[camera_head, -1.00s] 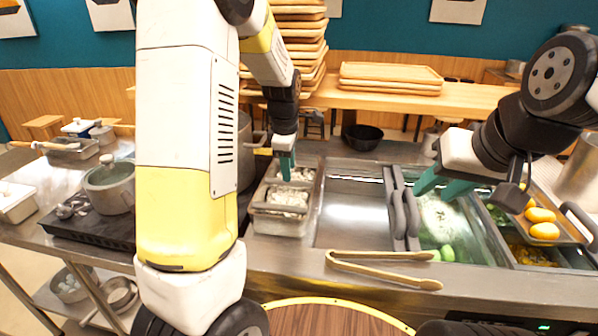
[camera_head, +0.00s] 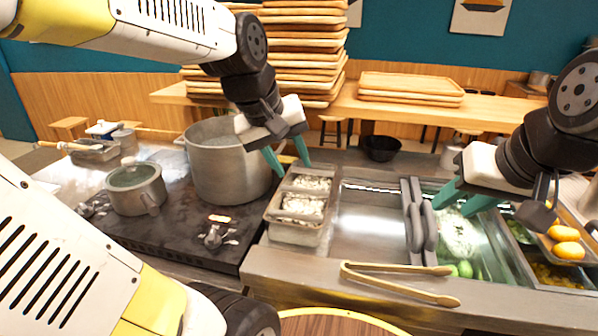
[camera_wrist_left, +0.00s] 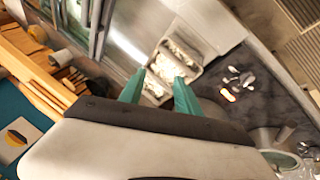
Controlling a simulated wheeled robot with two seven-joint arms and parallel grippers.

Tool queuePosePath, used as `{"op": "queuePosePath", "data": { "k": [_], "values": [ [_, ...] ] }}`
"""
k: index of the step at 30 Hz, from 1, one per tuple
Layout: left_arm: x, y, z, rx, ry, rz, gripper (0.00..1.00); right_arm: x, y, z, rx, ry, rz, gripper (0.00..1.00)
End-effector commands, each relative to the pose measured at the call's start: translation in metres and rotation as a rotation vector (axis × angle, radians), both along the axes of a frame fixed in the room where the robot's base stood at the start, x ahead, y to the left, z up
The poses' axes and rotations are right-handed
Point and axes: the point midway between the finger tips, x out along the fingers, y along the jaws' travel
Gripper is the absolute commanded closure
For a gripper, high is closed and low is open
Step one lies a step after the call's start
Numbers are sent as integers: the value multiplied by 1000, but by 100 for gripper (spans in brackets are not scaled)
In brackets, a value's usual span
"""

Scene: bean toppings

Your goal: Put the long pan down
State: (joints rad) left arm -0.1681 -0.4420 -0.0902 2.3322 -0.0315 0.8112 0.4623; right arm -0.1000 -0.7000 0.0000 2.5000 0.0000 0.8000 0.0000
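A long metal pan (camera_head: 293,234) with white contents in its compartments rests on the counter, between the stove and an empty steel bay. It also shows beyond my left fingers in the left wrist view (camera_wrist_left: 190,75). My left gripper (camera_head: 287,157) is open and empty, above and behind the pan's far left end, with its fingers apart. Its spread fingers show in the left wrist view (camera_wrist_left: 158,93). My right gripper (camera_head: 466,197) has its fingers spread over the counter bins at the right, with nothing visible between them.
A large pot (camera_head: 225,170) stands just left of my left gripper, and a small lidded pot (camera_head: 136,190) is further left on the stove. Tongs (camera_head: 400,282) lie on the front counter edge. Wooden trays (camera_head: 300,60) are stacked behind. An empty steel bay (camera_head: 368,225) is right of the pan.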

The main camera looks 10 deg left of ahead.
Motion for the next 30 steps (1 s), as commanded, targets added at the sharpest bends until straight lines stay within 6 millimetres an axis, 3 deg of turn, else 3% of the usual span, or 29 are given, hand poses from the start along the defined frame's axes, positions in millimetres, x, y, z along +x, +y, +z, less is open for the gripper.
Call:
{"op": "queuePosePath", "data": {
  "k": [3, 9, 30],
  "values": [
    [-35, -3, 2, 93, -98, -186, 60, 0, 0, 0, 0, 0, 0, 64],
    [-62, -6, -1, 201, -179, -362, 60, 0, 0, 0, 0, 0, 0, 64],
    [-64, -7, -2, 215, -188, -387, 60, 0, 0, 0, 0, 0, 0, 64]
  ]
}}
